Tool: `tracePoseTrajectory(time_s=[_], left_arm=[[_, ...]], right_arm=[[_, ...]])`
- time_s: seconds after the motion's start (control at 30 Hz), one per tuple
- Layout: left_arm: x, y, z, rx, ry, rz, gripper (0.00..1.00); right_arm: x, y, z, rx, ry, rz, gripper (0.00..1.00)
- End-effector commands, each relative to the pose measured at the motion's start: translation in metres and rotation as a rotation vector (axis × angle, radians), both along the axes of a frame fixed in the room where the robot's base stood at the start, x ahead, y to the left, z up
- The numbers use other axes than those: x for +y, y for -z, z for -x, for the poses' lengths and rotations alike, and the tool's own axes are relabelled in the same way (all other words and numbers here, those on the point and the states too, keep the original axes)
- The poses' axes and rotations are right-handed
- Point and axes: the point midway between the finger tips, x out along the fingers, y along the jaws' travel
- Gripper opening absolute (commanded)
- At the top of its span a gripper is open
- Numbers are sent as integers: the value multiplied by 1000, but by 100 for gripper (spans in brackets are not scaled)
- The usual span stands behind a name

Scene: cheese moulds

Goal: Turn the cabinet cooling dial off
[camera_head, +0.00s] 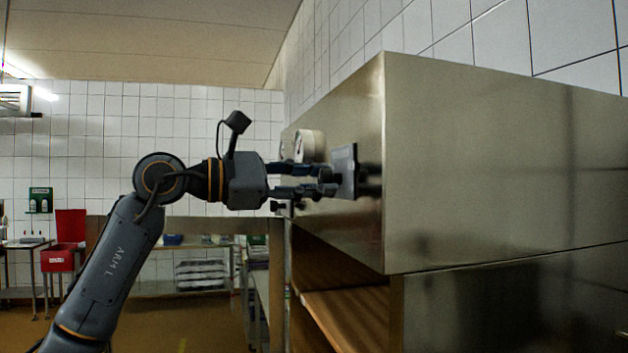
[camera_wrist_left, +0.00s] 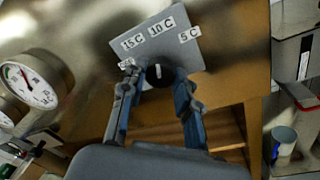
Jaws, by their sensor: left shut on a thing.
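The cooling dial is a dark round knob (camera_wrist_left: 150,76) with a white mark, on a grey plate (camera_wrist_left: 200,58) labelled 15 C, 10 C and 5 C. A smaller label at the plate's left is partly hidden and unreadable. The white mark points up in the left wrist view, roughly toward 10 C. In the head view the plate (camera_head: 345,165) stands on the front of the steel cabinet (camera_head: 480,165). My left gripper (camera_head: 334,181) reaches it from the left; its fingers are shut on the knob, one either side. My right gripper is not in view.
Round white gauges sit beside the plate; one (camera_wrist_left: 30,85) shows a red needle. Below is an open wooden shelf (camera_head: 345,310). A red bin (camera_head: 58,258) and tables stand at the far left. Open floor (camera_head: 205,320) lies left of the cabinet.

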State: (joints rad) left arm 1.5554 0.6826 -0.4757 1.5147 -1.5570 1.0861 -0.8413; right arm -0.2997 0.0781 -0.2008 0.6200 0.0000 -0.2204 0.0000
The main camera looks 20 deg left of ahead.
Motion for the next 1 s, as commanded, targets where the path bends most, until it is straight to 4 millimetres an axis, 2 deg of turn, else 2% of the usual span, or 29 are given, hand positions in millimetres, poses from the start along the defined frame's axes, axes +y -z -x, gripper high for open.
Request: tracePoseTrajectory(time_s=[0.37,1.0], left_arm=[[1,-2,0,145,-3,98,0],[0,-3,0,642,-2,435,0]], right_arm=[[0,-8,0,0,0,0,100],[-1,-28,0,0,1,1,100]])
